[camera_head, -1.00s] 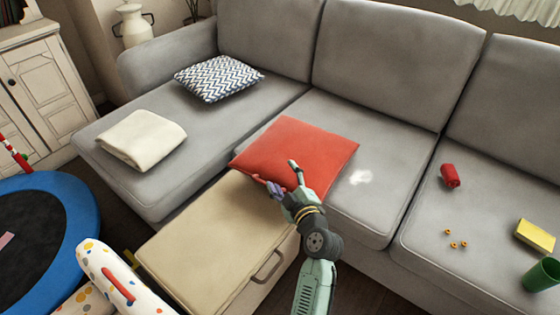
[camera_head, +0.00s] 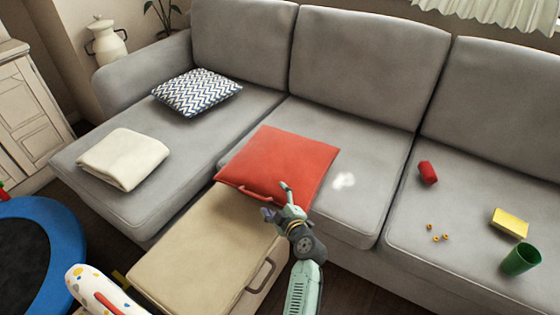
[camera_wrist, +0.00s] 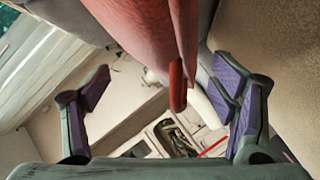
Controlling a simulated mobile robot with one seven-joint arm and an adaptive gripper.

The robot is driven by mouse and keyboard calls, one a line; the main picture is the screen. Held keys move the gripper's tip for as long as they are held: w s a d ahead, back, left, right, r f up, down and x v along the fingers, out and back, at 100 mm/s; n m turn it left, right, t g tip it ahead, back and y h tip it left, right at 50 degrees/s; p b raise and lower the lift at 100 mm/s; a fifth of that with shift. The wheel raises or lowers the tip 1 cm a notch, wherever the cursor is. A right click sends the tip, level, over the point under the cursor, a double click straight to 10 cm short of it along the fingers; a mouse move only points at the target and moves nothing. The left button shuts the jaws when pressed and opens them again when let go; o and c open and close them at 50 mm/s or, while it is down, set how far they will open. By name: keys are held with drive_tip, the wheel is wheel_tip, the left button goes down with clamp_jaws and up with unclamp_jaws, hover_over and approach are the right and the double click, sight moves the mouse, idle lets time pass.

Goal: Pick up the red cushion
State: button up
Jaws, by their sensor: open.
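The red cushion (camera_head: 280,160) lies on the grey sofa, with its near edge reaching over the tan storage box. My gripper (camera_head: 279,204) is at the cushion's near edge, towards its right side. In the wrist view the cushion (camera_wrist: 135,25) fills the top middle, and a narrow red strip (camera_wrist: 178,88) hangs down from it between my two purple-padded fingers. My gripper (camera_wrist: 160,90) is open there, with a gap on each side of the strip. I cannot tell whether a finger touches the cushion.
The tan storage box (camera_head: 195,250) with a handle stands close in front of the sofa, below my gripper. A patterned cushion (camera_head: 197,92) and a folded cream blanket (camera_head: 123,158) lie on the left. A red item (camera_head: 427,172), yellow block (camera_head: 510,222) and green cup (camera_head: 520,260) are on the right.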

drive_tip(key=shift+x, duration=0.8)
drive_tip(key=shift+s, duration=0.1)
drive_tip(key=shift+c, duration=0.4)
clamp_jaws()
